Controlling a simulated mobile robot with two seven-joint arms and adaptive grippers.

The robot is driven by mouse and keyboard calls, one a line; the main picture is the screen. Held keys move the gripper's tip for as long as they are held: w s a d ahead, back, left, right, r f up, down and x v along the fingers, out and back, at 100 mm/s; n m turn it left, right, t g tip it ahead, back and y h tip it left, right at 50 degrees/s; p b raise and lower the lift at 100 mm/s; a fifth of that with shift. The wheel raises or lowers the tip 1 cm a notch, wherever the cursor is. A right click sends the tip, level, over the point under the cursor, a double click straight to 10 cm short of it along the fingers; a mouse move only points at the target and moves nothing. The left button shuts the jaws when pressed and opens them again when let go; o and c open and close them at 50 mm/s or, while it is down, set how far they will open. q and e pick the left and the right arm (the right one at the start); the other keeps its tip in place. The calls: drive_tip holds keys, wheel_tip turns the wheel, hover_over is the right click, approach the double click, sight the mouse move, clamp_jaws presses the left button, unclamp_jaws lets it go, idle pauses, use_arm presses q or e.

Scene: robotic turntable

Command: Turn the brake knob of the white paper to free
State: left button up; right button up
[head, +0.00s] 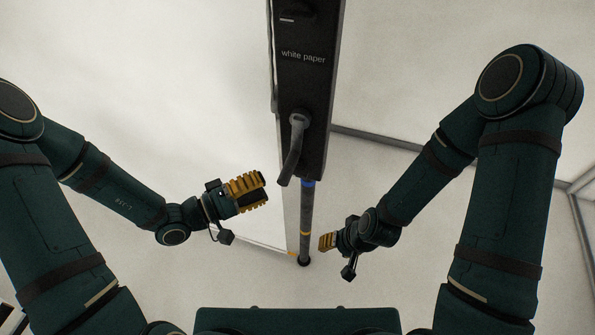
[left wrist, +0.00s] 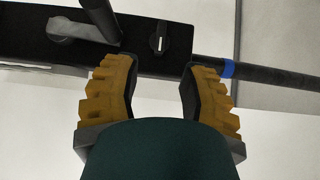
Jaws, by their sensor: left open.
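A black upright panel (head: 306,85) bears the label "white paper" (head: 304,56). A grey crank handle (head: 294,145) hangs down its front, and also shows in the left wrist view (left wrist: 85,30). In the left wrist view a small black knob (left wrist: 159,38) with a white mark sits near the panel's end. I cannot make the knob out in the head view. My left gripper (head: 264,188) is open and empty, left of the panel's lower end. In the left wrist view its two yellow-padded fingers (left wrist: 161,64) frame the knob, with space between. My right gripper (head: 323,243) is right of the pole, its opening unclear.
A thin dark pole (head: 306,220) with a blue band (head: 308,184) runs down below the panel to the floor. A large white sheet (head: 240,140) is on the left. Grey frame bars (head: 375,139) edge the pale wall. Open space lies around both grippers.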

sight(297, 171)
use_arm(q)
drive_tip(key=x, duration=0.9)
drive_tip(key=shift+w+d+b, duration=0.15)
drive_tip(key=shift+d+b, duration=0.2)
drive_tip(key=shift+b, duration=0.05)
clamp_jaws()
